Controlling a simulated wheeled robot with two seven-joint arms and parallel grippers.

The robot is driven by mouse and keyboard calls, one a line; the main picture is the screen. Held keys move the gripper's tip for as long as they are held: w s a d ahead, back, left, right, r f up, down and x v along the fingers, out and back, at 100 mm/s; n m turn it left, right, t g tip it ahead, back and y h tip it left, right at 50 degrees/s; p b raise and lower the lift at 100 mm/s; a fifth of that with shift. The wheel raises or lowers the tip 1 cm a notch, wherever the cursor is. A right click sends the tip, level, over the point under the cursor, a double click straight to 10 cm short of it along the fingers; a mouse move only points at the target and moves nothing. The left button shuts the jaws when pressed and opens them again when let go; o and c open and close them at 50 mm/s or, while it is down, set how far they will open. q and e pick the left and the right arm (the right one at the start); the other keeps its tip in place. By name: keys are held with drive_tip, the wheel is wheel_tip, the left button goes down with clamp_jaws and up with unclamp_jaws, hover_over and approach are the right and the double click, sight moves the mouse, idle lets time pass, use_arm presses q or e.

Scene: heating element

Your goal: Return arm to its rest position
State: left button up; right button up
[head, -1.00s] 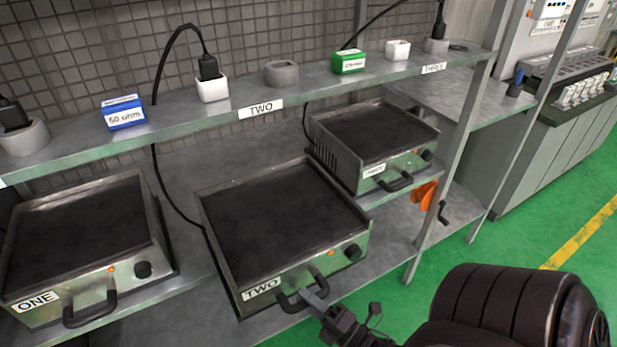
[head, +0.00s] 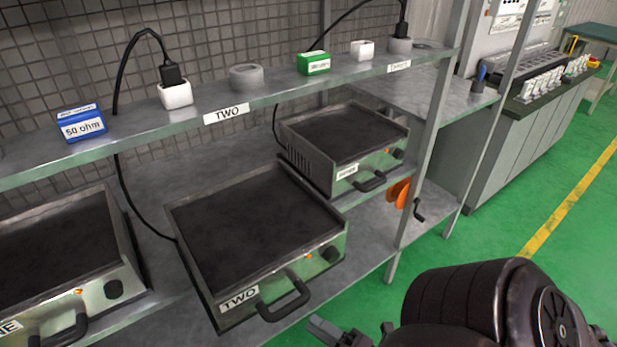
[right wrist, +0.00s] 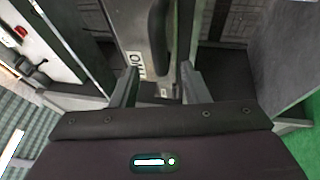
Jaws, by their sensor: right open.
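My right gripper (head: 325,332) is at the bottom of the head view, just in front of and below the handle of heater TWO (head: 255,235), apart from it. In the right wrist view its two fingers (right wrist: 157,85) are spread and empty, with the black handle (right wrist: 160,40) and the TWO label beyond them. My right arm (head: 490,310) fills the bottom right of the head view. Heater TWO sits on the lower shelf with its handle towards me. My left gripper is not in view.
Heater ONE (head: 60,260) stands left and a third heater (head: 345,140) behind right on the lower shelf. The upper shelf (head: 130,137) holds a blue 50 ohm block (head: 82,124), a green block (head: 313,64), white sockets and cables. Green floor (head: 480,235) lies open at the right.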

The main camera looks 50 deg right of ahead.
idle(0.6)
drive_tip(key=s+d+f+m+g+h, duration=0.25)
drive_tip(key=f+m+g, duration=0.3)
drive_tip(key=f, duration=0.85)
drive_tip(key=s+d+f+m+g+h, duration=0.1)
drive_tip(key=f+m+g+h, duration=0.4)
drive_tip(key=f, duration=0.8)
drive_tip(key=s+a+f+m+g+y, duration=0.4)
drive_tip(key=s+a+f+m+g, duration=0.4)
drive_tip(key=s+f, duration=0.5)
drive_tip(key=shift+s+a+f, duration=0.25)
drive_tip(key=shift+a+f, duration=0.45)
drive_tip(key=shift+a, duration=0.55)
